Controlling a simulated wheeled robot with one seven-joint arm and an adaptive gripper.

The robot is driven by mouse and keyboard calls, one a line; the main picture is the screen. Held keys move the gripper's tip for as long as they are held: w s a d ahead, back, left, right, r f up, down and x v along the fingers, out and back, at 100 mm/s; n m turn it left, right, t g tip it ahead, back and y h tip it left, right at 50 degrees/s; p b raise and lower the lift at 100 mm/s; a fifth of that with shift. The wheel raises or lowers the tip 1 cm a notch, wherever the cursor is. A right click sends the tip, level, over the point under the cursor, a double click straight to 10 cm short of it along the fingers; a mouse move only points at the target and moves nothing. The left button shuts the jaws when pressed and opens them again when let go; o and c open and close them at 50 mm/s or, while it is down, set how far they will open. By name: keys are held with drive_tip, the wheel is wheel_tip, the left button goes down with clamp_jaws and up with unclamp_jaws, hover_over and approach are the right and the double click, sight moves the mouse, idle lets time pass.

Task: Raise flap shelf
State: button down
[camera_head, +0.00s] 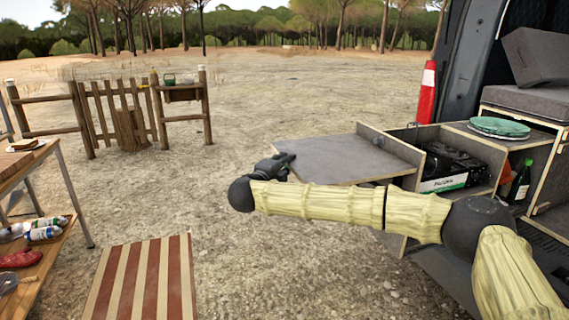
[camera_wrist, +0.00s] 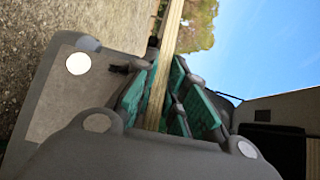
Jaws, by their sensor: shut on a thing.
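The flap shelf (camera_head: 345,160) is a grey panel with a pale wooden edge. In the head view it stands out to the left from the van's kitchen unit, roughly level. My gripper (camera_head: 280,165) is at its left outer edge. In the wrist view the green-padded fingers of my gripper (camera_wrist: 167,95) are shut on the panel, one on each side of its pale edge (camera_wrist: 173,35). The underside of the shelf and any support under it are hidden, partly by my arm.
The kitchen unit (camera_head: 535,143) holds a black stove (camera_head: 450,165), a green round item (camera_head: 499,127) and a bottle (camera_head: 520,182). A red cone (camera_head: 427,92) stands behind. Gravel between is open.

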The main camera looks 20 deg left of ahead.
drive_tip(key=c, duration=1.7)
unclamp_jaws()
drive_tip(key=shift+d, duration=0.1)
drive_tip(key=shift+c, duration=0.2)
drive_tip(key=s+a, duration=0.1)
drive_tip(key=s, duration=1.1)
drive_tip(key=shift+a, duration=0.1)
